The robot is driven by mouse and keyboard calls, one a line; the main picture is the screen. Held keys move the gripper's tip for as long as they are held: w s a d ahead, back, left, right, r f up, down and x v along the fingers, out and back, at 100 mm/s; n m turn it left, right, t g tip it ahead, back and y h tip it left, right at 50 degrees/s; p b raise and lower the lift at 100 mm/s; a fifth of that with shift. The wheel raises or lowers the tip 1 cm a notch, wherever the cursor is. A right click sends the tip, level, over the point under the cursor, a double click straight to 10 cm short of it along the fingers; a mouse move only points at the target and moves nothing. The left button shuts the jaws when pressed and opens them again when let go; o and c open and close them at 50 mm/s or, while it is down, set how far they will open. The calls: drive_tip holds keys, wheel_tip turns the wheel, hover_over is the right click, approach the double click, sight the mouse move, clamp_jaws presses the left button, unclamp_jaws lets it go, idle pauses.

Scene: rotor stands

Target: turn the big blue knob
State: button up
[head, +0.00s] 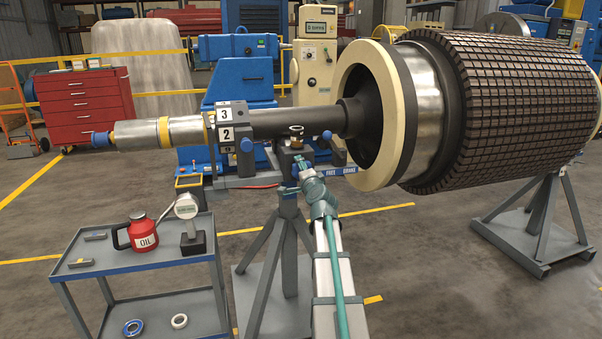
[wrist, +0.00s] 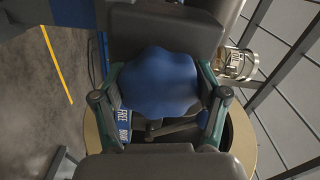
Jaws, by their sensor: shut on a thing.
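The big blue knob (wrist: 158,82) has a lobed rim and fills the middle of the wrist view. My gripper (wrist: 160,88) has its green-edged fingers on either side of the knob, shut on it. In the head view my gripper (head: 306,176) reaches up to the stand head under the rotor shaft, and the knob is mostly hidden there. A blue label plate (head: 338,171) reading FREE and BRAKE sits beside the knob; it also shows in the wrist view (wrist: 123,122), partly covered by the knob and a finger.
The rotor (head: 535,105) rests with its shaft (head: 290,122) over the grey stand (head: 285,225). Blocks marked 2 and 3 (head: 226,125) sit left of my gripper. A cart (head: 80,265) with a red oil can (head: 143,233) and a gauge (head: 188,205) stands at lower left.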

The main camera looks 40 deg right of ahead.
drive_tip(key=o, duration=1.2)
drive_tip(key=shift+s, duration=0.1)
drive_tip(key=v, duration=1.1)
drive_tip(key=shift+s+a, duration=0.15)
drive_tip(key=shift+s, duration=0.25)
